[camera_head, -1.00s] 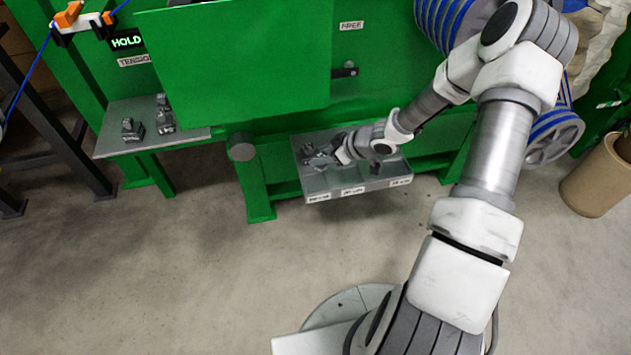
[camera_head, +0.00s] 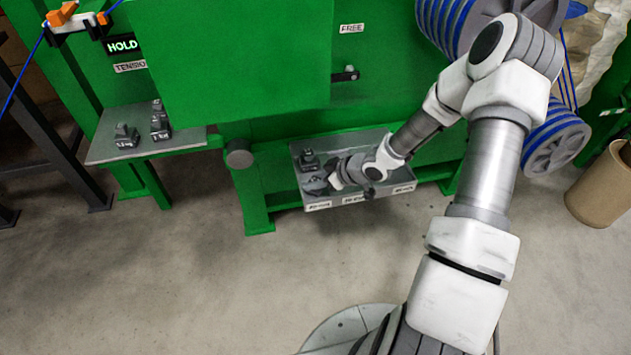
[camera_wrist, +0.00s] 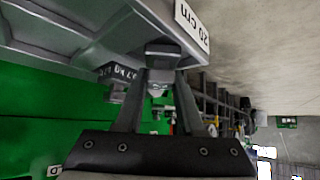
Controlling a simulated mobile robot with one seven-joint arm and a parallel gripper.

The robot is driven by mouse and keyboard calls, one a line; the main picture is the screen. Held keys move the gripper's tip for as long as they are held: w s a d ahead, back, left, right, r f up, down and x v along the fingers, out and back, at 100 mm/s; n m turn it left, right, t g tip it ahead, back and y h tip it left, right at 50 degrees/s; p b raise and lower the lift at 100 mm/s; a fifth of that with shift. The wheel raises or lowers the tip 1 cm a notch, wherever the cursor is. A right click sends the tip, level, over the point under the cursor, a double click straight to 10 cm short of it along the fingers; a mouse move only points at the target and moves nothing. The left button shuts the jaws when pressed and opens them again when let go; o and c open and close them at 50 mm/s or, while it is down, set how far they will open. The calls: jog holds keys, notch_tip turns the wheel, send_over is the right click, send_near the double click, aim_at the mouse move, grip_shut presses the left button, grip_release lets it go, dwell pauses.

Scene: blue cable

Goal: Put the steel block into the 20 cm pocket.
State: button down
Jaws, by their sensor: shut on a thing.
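My gripper (camera_head: 328,183) is low over the left part of the grey tray (camera_head: 380,193). In the wrist view its two fingers (camera_wrist: 160,85) are shut on a dark grey steel block (camera_wrist: 163,54), held between the fingertips. The block's far side and its height over the tray floor cannot be told. A white label reading 20 cm (camera_wrist: 191,30), upside down, is on the tray's edge just beyond the block. In the head view the tray's front labels are too small to read surely, and my wrist hides part of the pockets.
Another dark block (camera_head: 308,160) stands at the tray's back left; a labelled block also shows in the wrist view (camera_wrist: 118,73). More weights (camera_head: 126,137) stand on the left shelf (camera_head: 102,152). The green machine (camera_head: 230,60) rises behind the tray. Bare floor lies in front.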

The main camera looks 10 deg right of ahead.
jog(key=shift+f, duration=0.2)
jog(key=c, duration=0.5)
grip_release()
jog(key=shift+s+d+r+p, duration=0.15)
jog(key=shift+r+p, duration=0.15)
jog(key=shift+r, duration=0.25)
jog(key=p+v, duration=0.5)
jog(key=v, duration=0.6)
jog(key=shift+s+d+p, duration=0.1)
jog(key=shift+p, duration=0.2)
